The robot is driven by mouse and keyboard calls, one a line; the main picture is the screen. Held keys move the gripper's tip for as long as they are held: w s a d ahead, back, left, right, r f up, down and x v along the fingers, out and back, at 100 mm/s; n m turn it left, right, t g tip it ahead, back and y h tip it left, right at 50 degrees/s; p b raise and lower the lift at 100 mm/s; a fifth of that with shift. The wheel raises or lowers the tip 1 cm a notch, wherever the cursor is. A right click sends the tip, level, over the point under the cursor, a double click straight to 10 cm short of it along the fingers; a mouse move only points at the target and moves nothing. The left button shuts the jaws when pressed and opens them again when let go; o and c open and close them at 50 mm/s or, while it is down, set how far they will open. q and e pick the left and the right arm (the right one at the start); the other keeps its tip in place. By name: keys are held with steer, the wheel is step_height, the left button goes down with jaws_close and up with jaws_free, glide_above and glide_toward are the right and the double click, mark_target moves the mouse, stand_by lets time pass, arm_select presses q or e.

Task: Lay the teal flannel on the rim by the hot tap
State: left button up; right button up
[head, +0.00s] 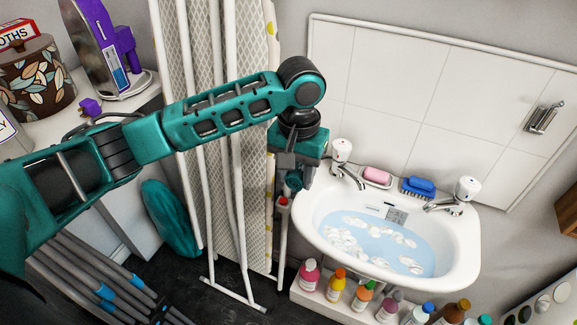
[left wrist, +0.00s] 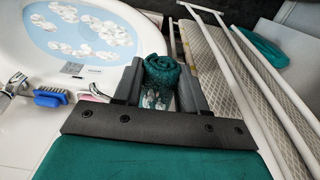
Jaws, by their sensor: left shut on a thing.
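My left gripper (head: 291,178) points down just left of the white basin (head: 301,215), beside the near tap. In the left wrist view its two fingers (left wrist: 160,92) are shut on the rolled teal flannel (left wrist: 160,70), which sits between the fingertips. In the head view the flannel is mostly hidden by the gripper. The basin has two taps: a left one (head: 342,151) and a right one (head: 467,188). Their colour marks are too small to tell hot from cold surely. The rim between gripper and left tap looks bare. My right gripper is out of view.
A pink soap (head: 377,174) and a blue brush (head: 420,186) lie behind the basin between the taps. Foamy water (head: 375,240) fills the bowl. Several bottles (head: 337,279) stand along the front below. A folded ironing board and white airer (head: 237,220) stand close left of the gripper.

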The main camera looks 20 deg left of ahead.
arm_select(q)
steer(key=shift+w+d+f, duration=0.1)
steer(key=shift+w+f, duration=1.55)
steer(key=shift+w, duration=0.05)
steer(key=w+f+b, duration=0.1)
steer(key=f+b, duration=0.1)
steer(key=shift+w+f+b, duration=0.1)
steer(key=shift+w+b, duration=0.2)
steer(key=shift+w, duration=0.1)
steer(key=shift+f, duration=2.35)
steer(key=shift+f, duration=0.45)
steer(key=o, duration=1.1)
steer(key=shift+r, duration=0.1)
